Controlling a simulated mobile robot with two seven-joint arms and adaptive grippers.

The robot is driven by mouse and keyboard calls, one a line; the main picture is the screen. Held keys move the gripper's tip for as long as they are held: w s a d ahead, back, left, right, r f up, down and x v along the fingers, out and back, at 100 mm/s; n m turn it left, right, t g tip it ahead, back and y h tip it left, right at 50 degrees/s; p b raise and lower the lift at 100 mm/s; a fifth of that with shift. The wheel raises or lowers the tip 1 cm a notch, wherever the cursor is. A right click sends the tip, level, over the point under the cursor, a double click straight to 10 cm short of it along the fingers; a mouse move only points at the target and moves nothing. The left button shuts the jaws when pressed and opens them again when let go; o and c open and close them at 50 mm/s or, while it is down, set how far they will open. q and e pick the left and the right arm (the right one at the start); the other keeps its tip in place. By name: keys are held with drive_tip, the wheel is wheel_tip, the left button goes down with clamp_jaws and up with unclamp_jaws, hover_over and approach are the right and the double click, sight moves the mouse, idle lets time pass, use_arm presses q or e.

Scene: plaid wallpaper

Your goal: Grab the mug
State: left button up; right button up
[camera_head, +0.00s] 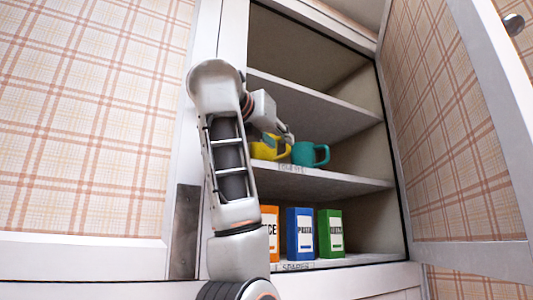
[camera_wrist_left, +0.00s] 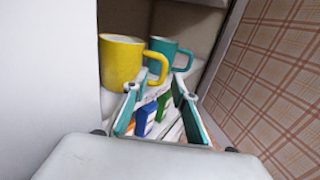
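Two mugs stand upright side by side on the middle shelf of the cupboard. The yellow mug (camera_head: 260,151) is partly hidden behind my left arm, and the teal mug (camera_head: 305,154) is to its right. In the left wrist view the yellow mug (camera_wrist_left: 120,62) is at the left with its handle toward the right, and the teal mug (camera_wrist_left: 163,52) is behind it. My left gripper (camera_head: 286,138) is at the mugs. In the left wrist view its fingers (camera_wrist_left: 157,86) are spread and empty, just short of the yellow handle; contact cannot be told. My right gripper is not visible.
The middle shelf (camera_head: 345,182) has free room right of the teal mug. Orange (camera_head: 270,230), blue (camera_head: 299,234) and green (camera_head: 330,234) boxes stand on the shelf below. The upper shelf (camera_head: 310,100) is close above the gripper. An open door (camera_head: 450,130) is at the right.

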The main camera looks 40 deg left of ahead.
sight(287, 145)
use_arm(q)
drive_tip(key=w+p, duration=0.2)
drive_tip(key=w, duration=0.3)
drive_tip(key=shift+w+a+p, duration=0.1)
drive_tip(key=shift+a+p, duration=0.05)
drive_tip(key=shift+p, duration=0.15)
drive_tip(key=shift+w+f, duration=0.1)
clamp_jaws()
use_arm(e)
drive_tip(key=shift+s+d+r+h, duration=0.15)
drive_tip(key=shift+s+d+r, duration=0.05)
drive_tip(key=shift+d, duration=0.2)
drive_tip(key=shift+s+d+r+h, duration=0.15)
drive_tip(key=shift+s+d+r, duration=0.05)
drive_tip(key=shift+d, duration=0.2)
